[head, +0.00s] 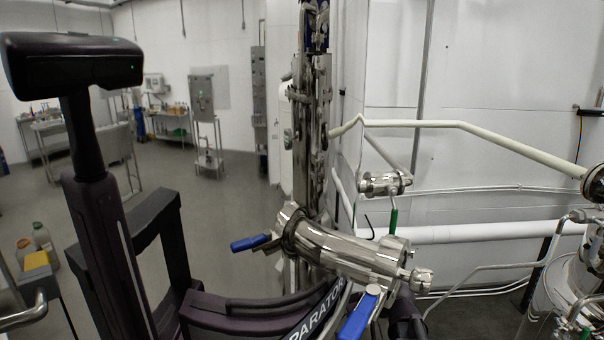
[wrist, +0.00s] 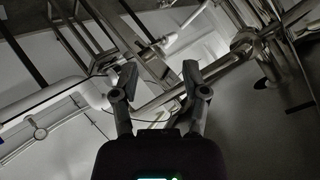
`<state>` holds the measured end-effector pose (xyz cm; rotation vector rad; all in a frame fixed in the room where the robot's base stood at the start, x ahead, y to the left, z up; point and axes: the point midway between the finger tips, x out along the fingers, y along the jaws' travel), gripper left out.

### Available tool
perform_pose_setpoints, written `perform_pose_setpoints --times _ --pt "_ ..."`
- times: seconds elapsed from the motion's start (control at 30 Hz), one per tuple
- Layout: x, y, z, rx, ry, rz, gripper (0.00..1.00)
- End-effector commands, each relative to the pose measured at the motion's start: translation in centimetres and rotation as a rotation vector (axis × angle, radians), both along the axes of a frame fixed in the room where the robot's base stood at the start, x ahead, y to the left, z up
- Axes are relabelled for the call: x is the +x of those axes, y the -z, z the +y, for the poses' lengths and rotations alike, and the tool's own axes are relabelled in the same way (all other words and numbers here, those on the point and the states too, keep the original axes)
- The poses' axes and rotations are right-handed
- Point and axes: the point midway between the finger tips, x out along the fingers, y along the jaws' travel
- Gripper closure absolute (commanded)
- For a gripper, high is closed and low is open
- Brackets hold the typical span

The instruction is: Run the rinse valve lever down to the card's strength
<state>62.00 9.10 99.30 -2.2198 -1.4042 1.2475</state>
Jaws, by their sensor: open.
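Several valve levers show in the head view, and I cannot tell which is the rinse valve lever. One blue lever (head: 250,243) points left from the steel pipe body (head: 345,250). Another blue lever (head: 357,316) slants up at the bottom centre. A green lever (head: 393,220) hangs below a small steel valve (head: 384,183). No readable card shows. In the wrist view my gripper (wrist: 158,80) is open and empty, its two fingers apart, with pipes beyond them. I cannot make out its fingertips in the head view.
A tall steel column (head: 312,130) stands at the centre. A pale pipe (head: 470,126) crosses the right wall. A steel tank (head: 570,295) is at the lower right. Open floor (head: 225,200) lies at the left, with a bench (head: 60,132) and a yellow item (head: 36,260).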

Motion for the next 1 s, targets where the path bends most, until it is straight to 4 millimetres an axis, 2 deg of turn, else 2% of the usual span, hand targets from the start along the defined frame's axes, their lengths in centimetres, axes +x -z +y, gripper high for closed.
perform_pose_setpoints --times 0.2,0.5,0.8,1.0 --pt "-2.7 3.6 -1.3 -0.239 0.083 0.194 0.42" --pt "-5.9 7.0 -4.8 -0.579 0.28 0.398 0.42" --pt "-7.9 7.9 -8.5 -0.838 0.494 0.489 0.42" --pt "-8.3 8.0 -9.1 -0.893 0.543 0.497 0.42"
